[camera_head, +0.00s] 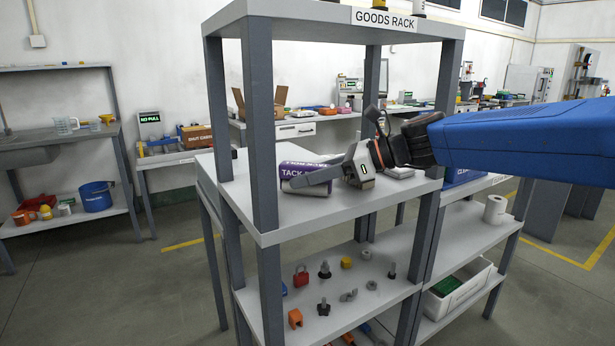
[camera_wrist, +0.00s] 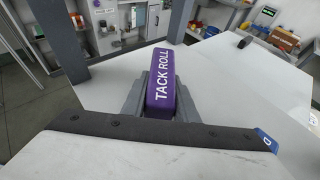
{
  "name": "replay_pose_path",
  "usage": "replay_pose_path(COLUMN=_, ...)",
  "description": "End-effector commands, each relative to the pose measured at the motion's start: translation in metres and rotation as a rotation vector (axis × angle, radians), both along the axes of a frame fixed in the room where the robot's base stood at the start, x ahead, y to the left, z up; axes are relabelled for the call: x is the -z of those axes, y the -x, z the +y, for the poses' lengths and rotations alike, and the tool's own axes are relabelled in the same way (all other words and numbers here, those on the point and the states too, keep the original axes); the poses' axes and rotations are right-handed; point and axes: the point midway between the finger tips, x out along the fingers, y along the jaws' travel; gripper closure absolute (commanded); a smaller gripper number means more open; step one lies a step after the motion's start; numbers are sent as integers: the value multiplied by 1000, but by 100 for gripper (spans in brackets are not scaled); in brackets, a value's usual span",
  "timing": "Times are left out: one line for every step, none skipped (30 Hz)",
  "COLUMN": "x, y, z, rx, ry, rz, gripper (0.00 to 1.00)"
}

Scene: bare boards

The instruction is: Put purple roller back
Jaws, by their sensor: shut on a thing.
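The purple roller (camera_head: 294,171), lettered "TACK ROLL", is at the middle shelf of the goods rack (camera_head: 330,212). In the wrist view the purple roller (camera_wrist: 161,84) stands out lengthwise between the two grey fingers of my gripper (camera_wrist: 160,104). My gripper (camera_head: 308,183) is shut on it, reaching in from the right, and one finger covers its lower part in the head view. I cannot tell whether the roller touches the shelf or is held just above it.
Rack posts (camera_head: 261,130) stand close around my gripper, with the top board (camera_head: 330,22) above. The lower shelf (camera_head: 335,290) holds several small parts, including a red padlock (camera_head: 301,276). A white roll (camera_head: 495,209) and a white bin (camera_head: 458,290) are at right. The middle shelf's front is bare.

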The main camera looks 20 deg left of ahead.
Motion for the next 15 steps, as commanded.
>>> replay_pose_path(x=-1, y=0, z=0, rx=0, ry=-1, rz=-1, gripper=98)
replay_pose_path(x=-1, y=0, z=0, rx=0, ry=-1, rz=-1, gripper=98)
replay_pose_path(x=-1, y=0, z=0, rx=0, ry=-1, rz=-1, gripper=98)
replay_pose_path(x=-1, y=0, z=0, rx=0, ry=-1, rz=-1, gripper=98)
replay_pose_path(x=-1, y=0, z=0, rx=0, ry=-1, rz=0, gripper=98)
replay_pose_path(x=0, y=0, z=0, rx=0, ry=-1, rz=0, gripper=98)
replay_pose_path(x=1, y=0, z=0, rx=0, ry=0, rz=0, gripper=98)
replay_pose_path(x=1, y=0, z=0, rx=0, ry=0, rz=0, gripper=98)
replay_pose_path(x=2, y=0, z=0, rx=0, ry=0, rz=0, gripper=71)
replay_pose_path(x=2, y=0, z=0, rx=0, ry=0, rz=-1, gripper=64)
replay_pose_path(x=2, y=0, z=0, rx=0, ry=0, rz=-1, gripper=57)
replay_pose_path(x=2, y=0, z=0, rx=0, ry=0, rz=0, gripper=55)
replay_pose_path(x=2, y=0, z=0, rx=0, ry=0, rz=0, gripper=55)
replay_pose_path(x=2, y=0, z=0, rx=0, ry=0, rz=0, gripper=55)
replay_pose_path(x=2, y=0, z=0, rx=0, ry=0, rz=0, gripper=55)
